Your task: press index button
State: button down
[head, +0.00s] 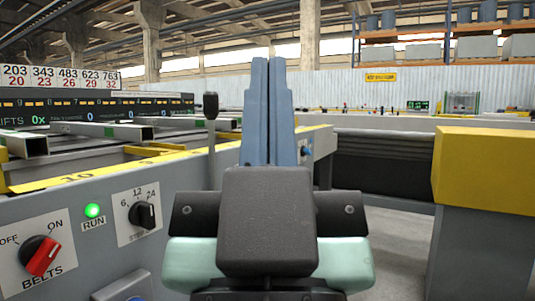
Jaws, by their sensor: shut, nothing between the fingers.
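My gripper (266,64) fills the middle of the head view, its two blue-grey fingers upright and pressed together with nothing between them. No button labelled as index is readable here. A small blue button-like part (306,151) shows on the grey console just right of my fingers. Another blue part (133,298) shows on a raised grey box at the bottom edge, left of my gripper, mostly cut off by the frame. I cannot tell which one is the index button. My gripper hides part of the console behind it, and I see no contact with either blue part.
The grey console (75,202) on the left carries a red BELTS knob (41,256), a lit green RUN lamp (92,210), a black selector knob (143,214) and an upright black-knobbed lever (211,128). A yellow-topped block (484,170) stands at right. Grey floor (404,245) shows between.

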notch_tip(320, 180, up, 25)
jog(key=p, duration=2.2)
jog(key=shift+r, duration=0.1)
